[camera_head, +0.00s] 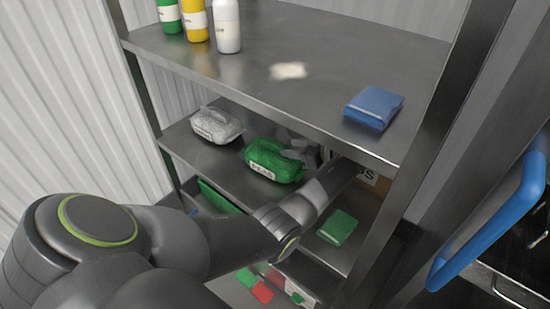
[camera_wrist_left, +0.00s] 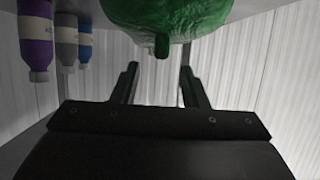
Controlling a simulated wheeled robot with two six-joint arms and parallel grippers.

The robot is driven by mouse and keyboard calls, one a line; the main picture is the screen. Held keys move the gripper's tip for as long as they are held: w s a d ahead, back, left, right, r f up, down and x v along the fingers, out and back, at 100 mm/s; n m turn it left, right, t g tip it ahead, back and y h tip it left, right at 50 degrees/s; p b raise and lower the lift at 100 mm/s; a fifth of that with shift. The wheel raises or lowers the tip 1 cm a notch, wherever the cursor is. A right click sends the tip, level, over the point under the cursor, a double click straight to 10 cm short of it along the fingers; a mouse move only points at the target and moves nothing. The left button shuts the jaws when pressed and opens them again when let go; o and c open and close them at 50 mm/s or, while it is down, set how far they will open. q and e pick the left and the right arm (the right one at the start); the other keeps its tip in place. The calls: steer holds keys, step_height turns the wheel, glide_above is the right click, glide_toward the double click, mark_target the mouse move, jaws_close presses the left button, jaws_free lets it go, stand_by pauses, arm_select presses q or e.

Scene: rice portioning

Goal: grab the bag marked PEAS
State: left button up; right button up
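The green bag marked PEAS (camera_head: 272,160) lies on the second shelf, its white label facing front. A light grey bag (camera_head: 216,124) with a white label lies to its left. My left arm reaches into the shelf, and my left gripper (camera_head: 309,153) is at the right end of the green bag, partly hidden by the arm. In the left wrist view, my left gripper (camera_wrist_left: 160,76) is open with nothing between its fingers. The green bag (camera_wrist_left: 165,18) fills the top there, just beyond the fingertips. I cannot tell whether they touch. My right gripper is out of view.
The top shelf (camera_head: 255,75) above holds bottles and a folded blue cloth (camera_head: 374,107). A box (camera_head: 371,178) stands right of my arm. A green packet (camera_head: 337,227) lies on a lower shelf. A blue handle (camera_head: 487,225) is at right. Bottles (camera_wrist_left: 36,42) hang inverted in the wrist view.

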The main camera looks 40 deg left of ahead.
mark_target(279, 146)
arm_select(q)
steer(key=x, duration=0.5)
steer(key=shift+a, duration=0.2)
jaws_close()
steer(key=shift+r, duration=0.1)
stand_by(1.0)
steer(key=shift+w+r, duration=0.1)
